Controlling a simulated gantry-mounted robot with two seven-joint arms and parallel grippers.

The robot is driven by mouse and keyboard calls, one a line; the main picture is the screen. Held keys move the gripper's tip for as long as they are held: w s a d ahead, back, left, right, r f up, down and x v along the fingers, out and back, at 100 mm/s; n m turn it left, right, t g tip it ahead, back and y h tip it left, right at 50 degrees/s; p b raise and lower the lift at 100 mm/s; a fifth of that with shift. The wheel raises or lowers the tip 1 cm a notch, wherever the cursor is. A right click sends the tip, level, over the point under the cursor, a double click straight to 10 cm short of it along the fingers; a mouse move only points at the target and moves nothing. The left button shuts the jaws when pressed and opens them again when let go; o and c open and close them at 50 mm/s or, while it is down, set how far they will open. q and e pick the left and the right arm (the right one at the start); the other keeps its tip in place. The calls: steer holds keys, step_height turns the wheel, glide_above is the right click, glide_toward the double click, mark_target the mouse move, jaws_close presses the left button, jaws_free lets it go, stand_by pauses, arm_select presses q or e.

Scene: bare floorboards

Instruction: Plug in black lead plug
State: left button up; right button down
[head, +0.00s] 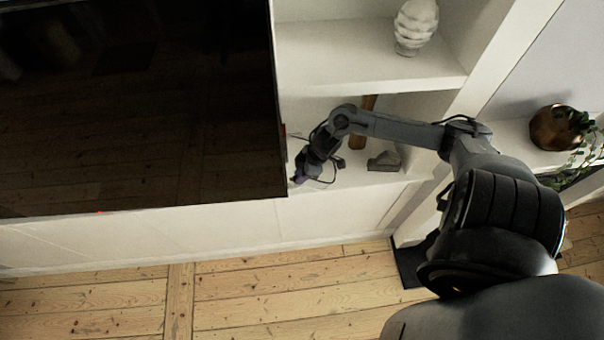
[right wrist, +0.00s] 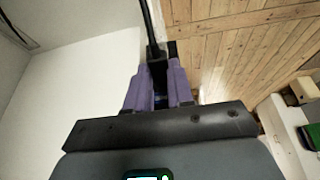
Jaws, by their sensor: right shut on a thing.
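My right gripper (head: 299,179) reaches in beside the lower right corner of the big black screen (head: 140,110), low in front of the white shelf unit. In the right wrist view its purple fingers (right wrist: 159,88) are shut on the black lead plug (right wrist: 157,70). The black lead (right wrist: 149,25) runs from the plug up out of that view. The plug is too small and hidden to make out in the head view. I cannot make out a socket in either view. My left gripper is not in view.
The lower shelf (head: 360,181) holds a brown wooden object (head: 366,122) and a small grey object (head: 384,161). A white vase (head: 416,25) stands on the shelf above. A copper pot (head: 558,128) with a trailing plant is at the right. The floorboards (head: 270,295) in front are clear.

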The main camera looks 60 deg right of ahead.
steer(key=shift+w+a, duration=0.35)
steer(key=shift+w, duration=0.2)
steer(key=shift+w+a, duration=0.2)
steer(key=shift+w, duration=0.15)
steer(key=c, duration=0.9)
jaws_free()
